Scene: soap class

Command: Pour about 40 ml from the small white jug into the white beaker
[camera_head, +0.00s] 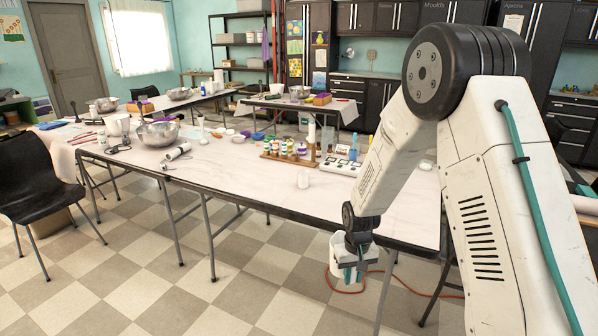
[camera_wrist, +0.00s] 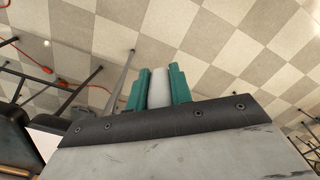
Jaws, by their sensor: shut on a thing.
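My gripper (camera_head: 353,274) hangs low at the table's front edge, its teal fingers pointing down. In the wrist view the fingers (camera_wrist: 158,86) are shut on a narrow pale piece, which looks like part of the small white jug (camera_wrist: 160,88). In the head view a white round vessel shows behind and around the fingers; the gripper covers much of it, and I cannot see its contents.
The long pale table (camera_head: 245,184) has bare room left of the beaker. Behind it stand a wooden rack with several bottles (camera_head: 290,152), a scale (camera_head: 342,166) and a blue bottle (camera_head: 353,150). A metal bowl (camera_head: 158,134) sits at left. A red cord (camera_head: 400,279) lies on the floor.

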